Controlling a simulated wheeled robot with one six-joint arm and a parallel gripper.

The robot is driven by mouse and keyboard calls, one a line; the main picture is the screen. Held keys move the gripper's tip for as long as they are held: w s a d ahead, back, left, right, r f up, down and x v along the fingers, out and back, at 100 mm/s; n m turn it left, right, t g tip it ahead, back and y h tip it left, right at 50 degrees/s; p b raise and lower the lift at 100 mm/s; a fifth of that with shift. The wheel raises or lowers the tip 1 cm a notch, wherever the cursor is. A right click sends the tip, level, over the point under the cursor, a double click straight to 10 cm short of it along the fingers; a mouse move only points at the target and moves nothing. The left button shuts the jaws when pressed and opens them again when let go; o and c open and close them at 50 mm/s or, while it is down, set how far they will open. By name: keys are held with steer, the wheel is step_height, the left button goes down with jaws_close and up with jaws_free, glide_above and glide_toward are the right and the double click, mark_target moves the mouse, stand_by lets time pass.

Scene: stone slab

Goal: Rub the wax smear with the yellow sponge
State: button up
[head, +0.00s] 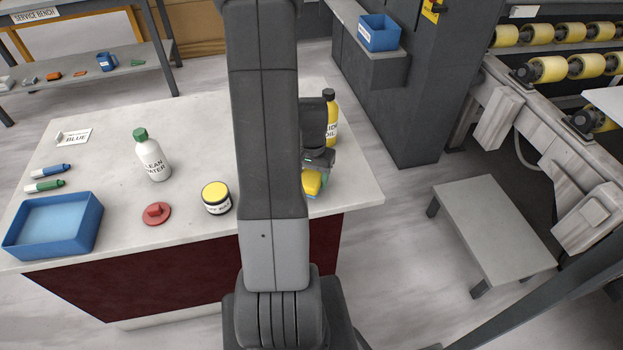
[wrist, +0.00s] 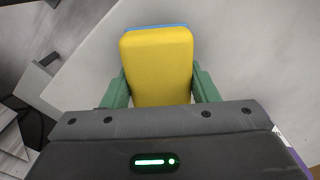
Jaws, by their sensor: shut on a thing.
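The yellow sponge (wrist: 157,65) is held between the green fingers of my gripper (wrist: 160,86) in the wrist view, with a blue layer along its far edge. In the head view the sponge (head: 312,182) shows just right of my arm, over the right part of the pale stone slab (head: 105,112). My gripper (head: 318,178) is partly hidden there by my arm. I cannot tell whether the sponge touches the slab. I see no wax smear in either view; my arm covers part of the slab.
A yellow oil bottle (head: 331,118) stands close behind my gripper. The slab's right edge is near.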

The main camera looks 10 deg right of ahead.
mark_target(312, 174)
steer(key=shift+r+p, duration=1.8)
steer(key=shift+r, duration=1.1)
